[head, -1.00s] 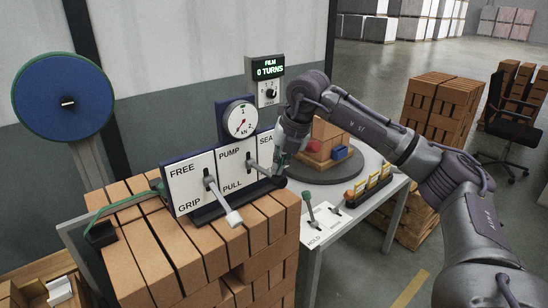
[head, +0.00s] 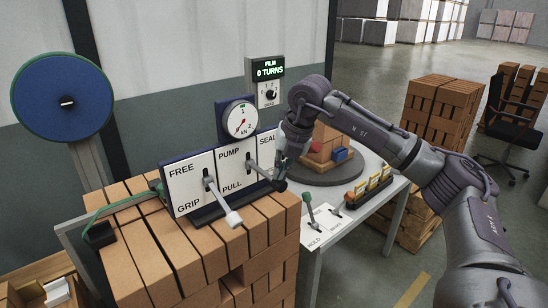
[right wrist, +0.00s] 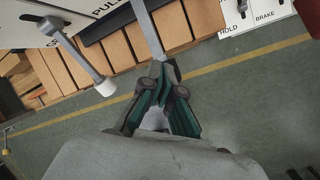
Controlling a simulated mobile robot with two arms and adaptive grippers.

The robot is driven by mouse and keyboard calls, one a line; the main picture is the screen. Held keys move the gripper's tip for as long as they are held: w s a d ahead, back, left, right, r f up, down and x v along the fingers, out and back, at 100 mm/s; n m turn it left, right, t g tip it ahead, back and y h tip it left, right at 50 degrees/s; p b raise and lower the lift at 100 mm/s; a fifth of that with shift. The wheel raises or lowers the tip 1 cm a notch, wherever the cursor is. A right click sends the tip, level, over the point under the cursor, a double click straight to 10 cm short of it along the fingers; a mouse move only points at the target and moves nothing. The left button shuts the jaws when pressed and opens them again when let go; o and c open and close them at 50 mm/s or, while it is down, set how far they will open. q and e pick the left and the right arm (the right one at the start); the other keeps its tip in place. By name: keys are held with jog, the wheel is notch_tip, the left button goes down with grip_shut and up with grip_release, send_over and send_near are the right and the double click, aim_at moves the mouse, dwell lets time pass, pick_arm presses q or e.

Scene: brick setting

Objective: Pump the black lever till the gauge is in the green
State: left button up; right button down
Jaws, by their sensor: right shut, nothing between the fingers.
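The black-knobbed lever (head: 281,185) sticks out from the PUMP/PULL panel (head: 237,166) and slopes down toward me. My right gripper (head: 278,172) is shut at the knob end, with nothing held between its fingers. In the right wrist view the shut fingertips (right wrist: 158,70) lie against or just over the lever end; the grey shaft (right wrist: 147,32) runs up from them and the knob is partly hidden. The round gauge (head: 240,119) above the panel has a red needle slanted between lower left and upper right; its coloured zone is too small to read. My left gripper is out of view.
A white-tipped lever (head: 233,218) on the FREE/GRIP panel (head: 190,184) stands close to the left. Stacked bricks (head: 180,250) lie beneath. Right of them are a turntable (head: 325,175) with bricks and a HOLD/BRAKE plate (head: 322,226). A display (head: 268,70) reads 0 TURNS.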

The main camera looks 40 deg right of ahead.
aim_at(284, 187)
jog(key=shift+s+d+f+b, duration=0.1)
jog(key=shift+s+f+b, duration=0.35)
jog(key=shift+f+b, duration=0.35)
jog(key=shift+s+d+f+b, duration=0.1)
jog(key=shift+s+f+b, duration=0.3)
jog(key=shift+f+b, duration=0.4)
dwell(1.5)
jog(key=shift+a, duration=0.1)
dwell(0.4)
jog(key=shift+w+r+p, duration=0.2)
jog(key=shift+r+p, duration=0.3)
jog(key=shift+p, duration=0.1)
jog(key=shift+w+r+p, duration=0.15)
jog(key=shift+r+p, duration=0.3)
jog(key=shift+p, duration=0.1)
jog(key=shift+w+a+r+p, duration=0.1)
jog(key=shift+w+r+p, duration=0.35)
jog(key=shift+r+p, duration=0.25)
jog(key=w+r+p, duration=0.3)
jog(key=r+p, duration=0.3)
jog(key=p, duration=0.1)
jog(key=shift+w+r, duration=0.3)
jog(key=r+p, duration=0.1)
jog(key=w+r+p, duration=0.1)
jog(key=r+p, duration=0.1)
jog(key=w+r+p, duration=0.1)
jog(key=shift+w+a+r+p, duration=0.1)
jog(key=shift+a+r+p, duration=0.1)
jog(key=shift+p, duration=0.2)
